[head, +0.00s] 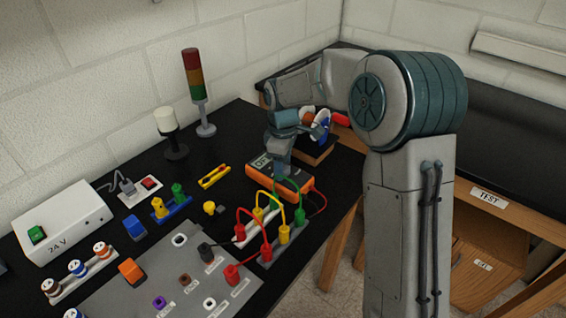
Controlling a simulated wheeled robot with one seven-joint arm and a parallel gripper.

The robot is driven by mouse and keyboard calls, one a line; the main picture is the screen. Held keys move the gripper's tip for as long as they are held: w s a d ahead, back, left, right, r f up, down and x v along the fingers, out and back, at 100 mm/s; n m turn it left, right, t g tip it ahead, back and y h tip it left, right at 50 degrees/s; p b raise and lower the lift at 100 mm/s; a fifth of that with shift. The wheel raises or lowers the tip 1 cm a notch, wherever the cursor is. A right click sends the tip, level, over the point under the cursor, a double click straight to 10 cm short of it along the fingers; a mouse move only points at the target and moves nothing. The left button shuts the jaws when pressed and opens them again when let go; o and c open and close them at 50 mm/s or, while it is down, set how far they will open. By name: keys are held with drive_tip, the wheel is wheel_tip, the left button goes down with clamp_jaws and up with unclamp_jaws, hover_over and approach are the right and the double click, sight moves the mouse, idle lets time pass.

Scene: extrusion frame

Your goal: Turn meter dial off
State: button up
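The orange multimeter (291,188) lies on the black table top, right of the middle of the bench, with its dark display at its left end. My gripper (281,170) points down over the meter's face, at about its middle. The gripper and wrist cover that part of the face, so the dial and its setting are hidden. The fingers are small and overlap each other in this view. I cannot tell whether they are open or shut, or whether they touch the dial.
Red, yellow and green leads (268,207) arch up in front of the meter. A signal tower (195,95) and a white lamp (167,125) stand behind left. A grey panel (150,285) and a 24 V box (65,222) are at left. Wire spools (318,122) sit behind the meter.

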wheel_tip(320, 180, up, 14)
idle(0.6)
drive_tip(key=s+d+f+m+t, duration=0.1)
drive_tip(key=s+d+f+m, duration=0.1)
drive_tip(key=s+d+m, duration=0.3)
drive_tip(key=s+d+f+m+t, duration=0.1)
drive_tip(key=s+d+m, duration=0.4)
drive_tip(key=s, duration=0.7)
drive_tip(key=s+d+f+m+t, duration=0.1)
drive_tip(key=s+d+f+m, duration=0.2)
drive_tip(key=s+d, duration=0.3)
drive_tip(key=s+m, duration=0.1)
drive_tip(key=s, duration=0.1)
drive_tip(key=shift+s+f+m, duration=0.25)
drive_tip(key=shift+s+m, duration=0.15)
drive_tip(key=c, duration=0.3)
drive_tip(key=shift+c, duration=0.2)
